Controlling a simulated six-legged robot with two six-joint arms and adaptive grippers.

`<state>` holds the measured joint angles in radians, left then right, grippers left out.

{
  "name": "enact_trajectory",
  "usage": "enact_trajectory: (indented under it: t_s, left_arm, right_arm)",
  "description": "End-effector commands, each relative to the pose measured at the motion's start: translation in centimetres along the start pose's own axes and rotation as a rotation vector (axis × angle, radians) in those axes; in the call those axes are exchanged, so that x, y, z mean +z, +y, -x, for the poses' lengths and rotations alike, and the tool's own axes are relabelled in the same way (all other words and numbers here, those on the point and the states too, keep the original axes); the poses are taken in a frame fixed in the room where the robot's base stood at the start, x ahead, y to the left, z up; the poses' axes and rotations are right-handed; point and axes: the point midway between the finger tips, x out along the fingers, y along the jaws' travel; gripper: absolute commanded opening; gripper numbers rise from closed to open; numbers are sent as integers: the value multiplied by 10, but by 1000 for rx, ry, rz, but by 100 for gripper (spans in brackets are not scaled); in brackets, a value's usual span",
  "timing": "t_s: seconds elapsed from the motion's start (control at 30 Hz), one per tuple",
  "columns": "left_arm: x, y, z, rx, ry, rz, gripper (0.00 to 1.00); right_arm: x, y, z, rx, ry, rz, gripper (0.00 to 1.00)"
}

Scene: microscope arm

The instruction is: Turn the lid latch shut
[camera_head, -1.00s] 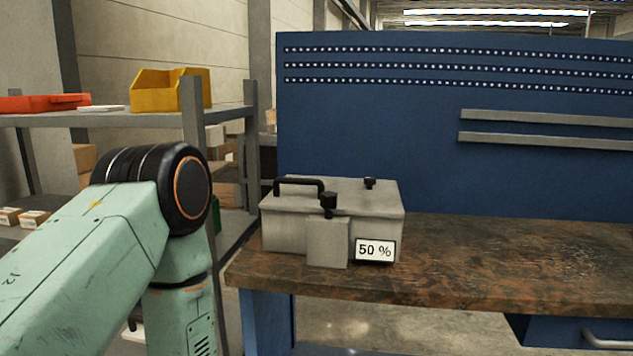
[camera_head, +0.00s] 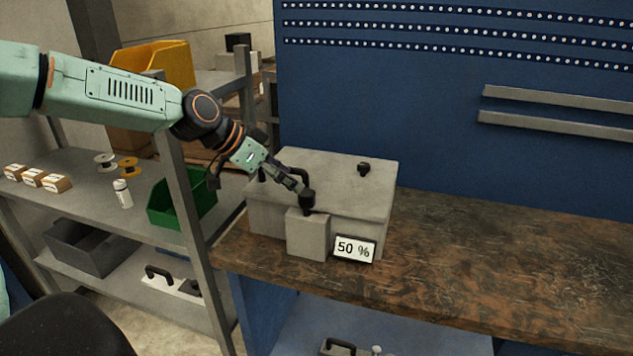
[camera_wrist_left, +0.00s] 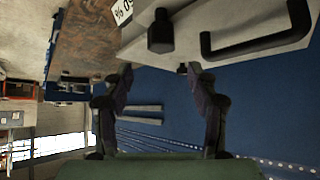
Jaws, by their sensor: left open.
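A grey box (camera_head: 345,190) with a flat lid stands on the workbench's left end. The black latch knob (camera_head: 307,200) sits above a grey block on the box's front; it also shows in the left wrist view (camera_wrist_left: 160,36). A black handle (camera_wrist_left: 255,42) is on the lid, partly hidden by my arm in the head view. My left gripper (camera_head: 298,187) is at the latch knob from the upper left. In the left wrist view the open, empty fingers (camera_wrist_left: 160,78) are spread, with the knob beyond their tips. Contact cannot be told. My right gripper is not in view.
A second black knob (camera_head: 363,169) stands on the lid. A "50 %" sign (camera_head: 354,249) is at the box's front. The brown workbench top (camera_head: 480,260) is clear to the right. A shelf with a green bin (camera_head: 180,200) and small boxes stands left.

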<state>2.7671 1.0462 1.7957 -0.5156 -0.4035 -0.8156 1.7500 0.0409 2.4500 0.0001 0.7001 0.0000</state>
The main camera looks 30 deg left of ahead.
Motion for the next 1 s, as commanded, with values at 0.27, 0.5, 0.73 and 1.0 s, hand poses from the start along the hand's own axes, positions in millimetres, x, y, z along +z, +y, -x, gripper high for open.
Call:
enact_trajectory:
  t_s: [0.27, 0.5, 0.73, 1.0]
  left_arm:
    - [8, 2, -15, 3, -3, -3, 59]
    - [8, 2, -34, 1, -4, -5, 59]
    - [6, 2, -55, -1, -3, -8, 59]
    - [4, 2, -75, 0, -4, -8, 59]
  right_arm:
    - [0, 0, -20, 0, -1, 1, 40]
    - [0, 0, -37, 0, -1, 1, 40]
    - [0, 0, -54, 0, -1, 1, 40]
    - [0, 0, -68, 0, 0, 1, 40]
